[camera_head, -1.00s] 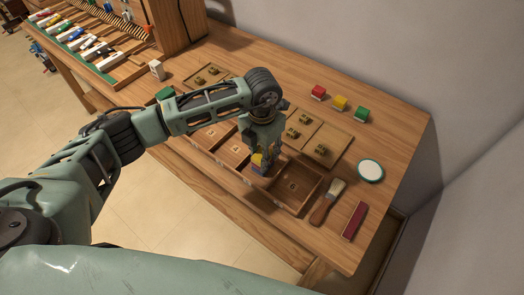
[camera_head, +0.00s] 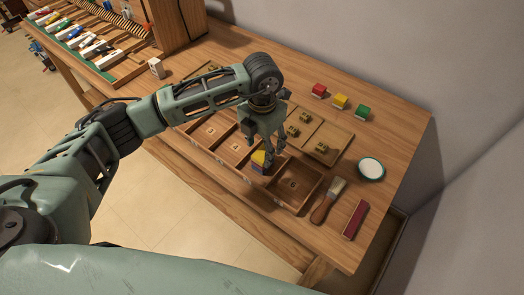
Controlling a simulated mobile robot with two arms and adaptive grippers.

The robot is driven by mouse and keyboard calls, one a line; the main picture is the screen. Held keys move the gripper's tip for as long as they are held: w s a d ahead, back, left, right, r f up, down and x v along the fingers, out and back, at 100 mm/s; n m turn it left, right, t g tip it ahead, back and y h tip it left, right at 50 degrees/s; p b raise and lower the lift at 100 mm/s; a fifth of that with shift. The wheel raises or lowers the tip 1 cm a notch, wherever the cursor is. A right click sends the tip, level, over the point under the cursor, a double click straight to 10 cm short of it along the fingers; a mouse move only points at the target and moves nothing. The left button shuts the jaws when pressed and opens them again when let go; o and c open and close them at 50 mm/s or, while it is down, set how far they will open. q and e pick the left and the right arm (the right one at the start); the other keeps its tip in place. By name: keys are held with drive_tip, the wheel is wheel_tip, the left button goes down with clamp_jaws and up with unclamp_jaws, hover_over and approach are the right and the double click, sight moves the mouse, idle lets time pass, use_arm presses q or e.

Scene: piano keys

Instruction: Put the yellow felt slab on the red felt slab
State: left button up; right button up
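A small yellow slab (camera_head: 259,157) lies on top of a short stack in an open wooden compartment near the table's front edge. The layer directly under it (camera_head: 258,169) looks purple-blue; I cannot make out a red layer there. My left gripper (camera_head: 276,152) is just right of the yellow slab, with its fingers spread and nothing visible between them. My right gripper is not in view.
The compartment tray (camera_head: 305,205) runs along the front edge. Behind it are flat boards (camera_head: 335,140) with small brass pieces. A brush (camera_head: 328,200), a dark red bar (camera_head: 354,219) and a round white dish (camera_head: 370,168) lie at right. The keyboard (camera_head: 85,45) is at upper left.

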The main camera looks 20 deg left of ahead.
sight(262, 154)
use_arm(q)
wheel_tip(262, 154, up, 9)
drive_tip(key=b, duration=0.2)
drive_tip(key=shift+r, duration=0.15)
idle(0.3)
